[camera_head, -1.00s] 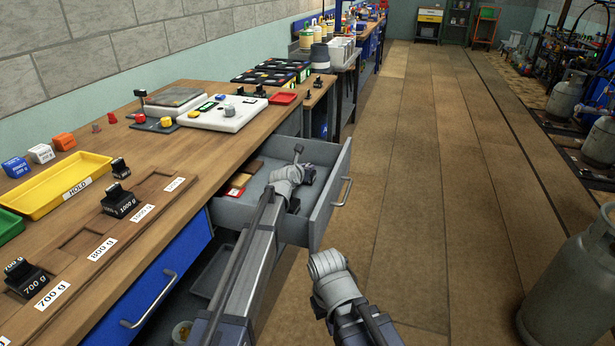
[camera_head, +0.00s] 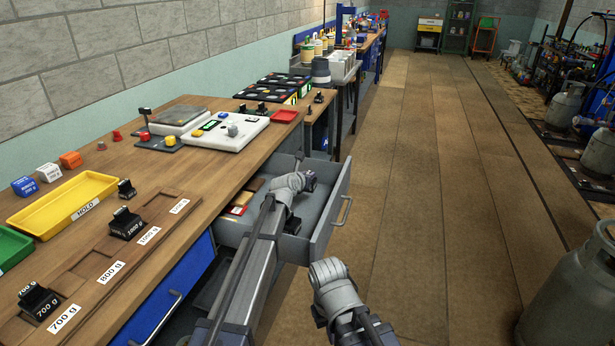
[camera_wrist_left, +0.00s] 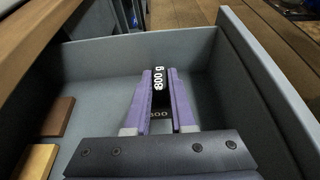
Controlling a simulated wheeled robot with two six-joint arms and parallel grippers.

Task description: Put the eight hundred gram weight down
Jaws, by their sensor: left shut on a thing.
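The black eight hundred gram weight (camera_wrist_left: 159,88) is between the purple fingers of my left gripper (camera_wrist_left: 161,90) in the left wrist view, its white label showing. The gripper is shut on it, inside the open grey drawer (camera_wrist_left: 82,72). I cannot tell whether the weight touches the drawer floor. In the head view my left gripper (camera_head: 309,181) reaches into the drawer (camera_head: 325,216), and the arm hides much of the inside. The wooden rack's 800 g place (camera_head: 92,264) is empty. My right arm shows at the bottom, but its gripper does not.
The rack holds a 700 g weight (camera_head: 38,301) and a 1000 g weight (camera_head: 125,223). A yellow HOLD tray (camera_head: 62,207) and a white scale (camera_head: 222,134) are on the bench. Flat blocks (camera_wrist_left: 58,117) lie at the drawer's left.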

